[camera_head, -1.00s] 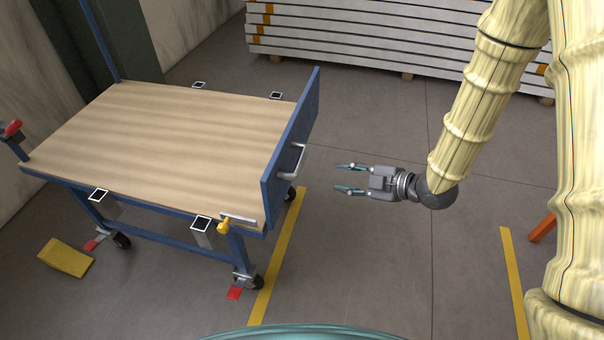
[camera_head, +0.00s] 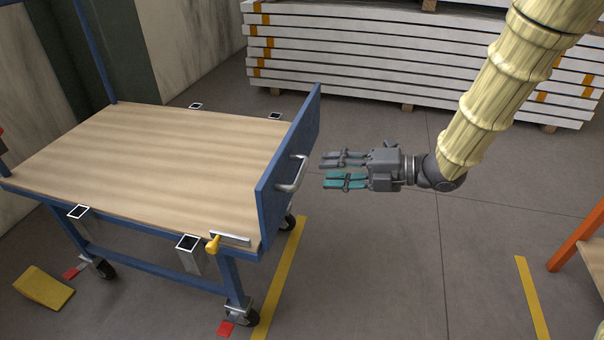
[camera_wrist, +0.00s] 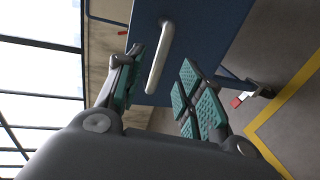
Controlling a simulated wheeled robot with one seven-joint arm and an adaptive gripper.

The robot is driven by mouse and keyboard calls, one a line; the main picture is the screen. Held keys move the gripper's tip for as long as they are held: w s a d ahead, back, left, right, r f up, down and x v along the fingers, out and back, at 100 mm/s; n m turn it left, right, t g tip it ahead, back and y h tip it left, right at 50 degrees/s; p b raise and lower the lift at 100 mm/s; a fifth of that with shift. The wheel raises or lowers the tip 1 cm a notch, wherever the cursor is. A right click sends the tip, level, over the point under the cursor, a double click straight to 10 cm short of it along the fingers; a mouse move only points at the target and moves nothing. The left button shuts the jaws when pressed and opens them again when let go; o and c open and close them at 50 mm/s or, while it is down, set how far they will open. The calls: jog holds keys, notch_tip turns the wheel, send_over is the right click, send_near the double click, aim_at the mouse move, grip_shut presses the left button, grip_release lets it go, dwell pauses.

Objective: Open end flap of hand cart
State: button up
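The hand cart has a wooden top (camera_head: 160,150) on a blue frame. Its blue end flap (camera_head: 283,185) stands upright at the cart's right end. A grey bar handle (camera_head: 292,175) sits on the flap's outer face, and the handle also shows in the wrist view (camera_wrist: 160,58). A yellow-knobbed latch (camera_head: 213,243) is at the flap's near lower corner. My gripper (camera_head: 335,169) is open and empty, just right of the handle and pointing at it. In the wrist view the handle lies ahead, between the lines of my open fingers (camera_wrist: 165,95), not touching them as far as I can tell.
Stacked white panels (camera_head: 400,60) lie behind at the back. An orange-legged bench (camera_head: 578,238) stands at the right. A yellow wedge (camera_head: 44,288) lies on the floor at the left. The floor around my gripper is clear.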

aim_at(302, 167)
jog(key=b+x, duration=0.2)
jog(key=x, duration=0.5)
jog(key=shift+a, duration=0.3)
grip_shut()
